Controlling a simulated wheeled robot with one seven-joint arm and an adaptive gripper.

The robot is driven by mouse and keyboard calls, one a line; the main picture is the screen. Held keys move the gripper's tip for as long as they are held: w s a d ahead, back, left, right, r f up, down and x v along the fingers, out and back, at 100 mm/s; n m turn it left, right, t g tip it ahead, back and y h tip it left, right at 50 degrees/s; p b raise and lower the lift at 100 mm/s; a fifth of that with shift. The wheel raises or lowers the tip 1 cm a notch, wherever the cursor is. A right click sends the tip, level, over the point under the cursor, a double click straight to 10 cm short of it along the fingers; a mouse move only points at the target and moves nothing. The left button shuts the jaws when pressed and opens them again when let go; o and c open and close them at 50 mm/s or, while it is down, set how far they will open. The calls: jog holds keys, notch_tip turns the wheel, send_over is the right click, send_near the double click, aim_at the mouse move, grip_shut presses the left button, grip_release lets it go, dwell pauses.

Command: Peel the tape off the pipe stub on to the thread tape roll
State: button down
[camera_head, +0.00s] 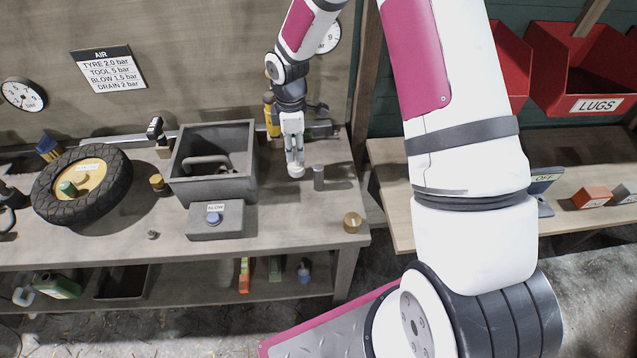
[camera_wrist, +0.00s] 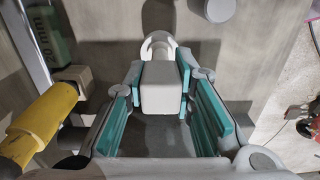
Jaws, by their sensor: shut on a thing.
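My gripper (camera_wrist: 162,95) is shut on a white block with a round white end, which looks like the thread tape roll (camera_wrist: 161,88). In the head view my gripper (camera_head: 294,150) points down at the bench, and the roll's white end (camera_head: 296,171) shows just below the fingers, close to the bench top. The pipe stub (camera_head: 319,177) is a short grey upright cylinder on the bench, just right of the roll and apart from it. Its round grey top (camera_wrist: 220,9) shows at the top of the wrist view. I cannot make out any tape on the stub.
A grey bin (camera_head: 246,165) and a BLOW button box (camera_head: 222,220) stand left of my gripper. A tyre (camera_head: 112,196) lies further left. A brass-coloured cylinder (camera_head: 352,222) is at the bench's front right corner. A yellow-handled tool (camera_wrist: 40,120) lies close by my gripper.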

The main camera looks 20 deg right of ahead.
jog(key=shift+w+a+r+p, duration=0.15)
jog(key=shift+r+p, duration=0.2)
jog(key=shift+r, duration=1.35)
jog(key=shift+w+a+r+p, duration=0.15)
jog(key=shift+r+p, duration=0.2)
jog(key=shift+r, duration=1.35)
jog(key=shift+w+r+p, duration=0.15)
jog(key=shift+r+p, duration=0.2)
jog(key=shift+r, duration=1.35)
jog(key=m, duration=0.2)
jog(key=s+f+m, duration=0.1)
jog(key=m, duration=0.3)
jog(key=shift+s+d+f, duration=0.15)
jog(key=m, duration=0.4)
jog(key=shift+s+d+f, duration=0.15)
jog(key=shift+s+f, duration=0.2)
jog(key=m, duration=0.4)
jog(key=shift+s+d+f, duration=0.2)
jog(key=shift+s+f, duration=0.15)
jog(key=shift+s, duration=0.05)
jog(key=shift+s, duration=0.1)
